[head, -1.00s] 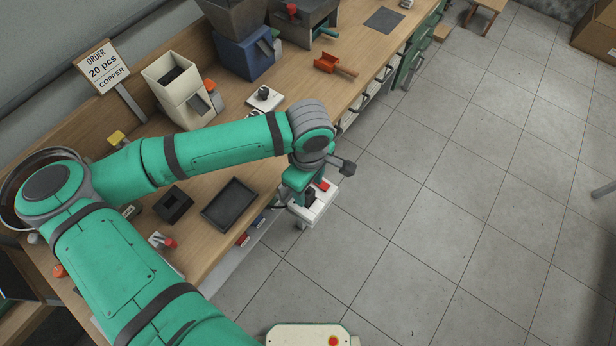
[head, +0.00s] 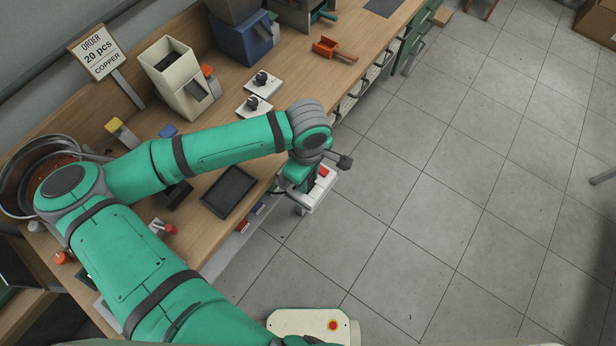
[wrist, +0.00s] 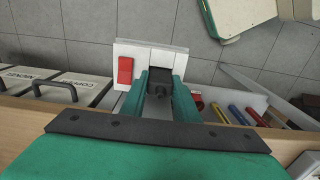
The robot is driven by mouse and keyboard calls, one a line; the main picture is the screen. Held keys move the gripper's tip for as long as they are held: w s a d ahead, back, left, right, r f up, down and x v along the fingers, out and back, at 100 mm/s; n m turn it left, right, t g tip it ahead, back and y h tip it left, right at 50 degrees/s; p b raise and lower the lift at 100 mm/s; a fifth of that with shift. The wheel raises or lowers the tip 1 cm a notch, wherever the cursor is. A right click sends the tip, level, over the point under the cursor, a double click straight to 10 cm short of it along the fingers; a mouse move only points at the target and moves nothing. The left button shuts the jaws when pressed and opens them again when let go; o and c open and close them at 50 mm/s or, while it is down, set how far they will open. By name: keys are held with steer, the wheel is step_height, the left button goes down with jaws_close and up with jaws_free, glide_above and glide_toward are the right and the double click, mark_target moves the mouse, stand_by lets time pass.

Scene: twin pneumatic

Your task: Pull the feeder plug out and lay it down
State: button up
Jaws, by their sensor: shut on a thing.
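In the wrist view a black plug (wrist: 159,78) sits between the two green fingers of my gripper (wrist: 160,84), which is shut on it. The plug is at the face of a white socket plate (wrist: 128,50) with a red rocker switch (wrist: 125,70). I cannot tell whether the plug is fully seated. In the head view the white socket unit (head: 325,190) is at the bench's front edge, and my gripper (head: 299,190) is over it. My wrist hides most of the plug there.
A dark shallow tray (head: 229,191) lies on the wooden bench (head: 300,85) just left of my gripper. White plates with black knobs (head: 262,83) stand farther back. Coloured tubes (wrist: 238,114) lie in a bin below the bench edge.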

steer(key=shift+c, duration=1.3)
steer(key=shift+r, duration=2.1)
steer(key=shift+r, duration=1.85)
steer(key=shift+d, duration=0.1)
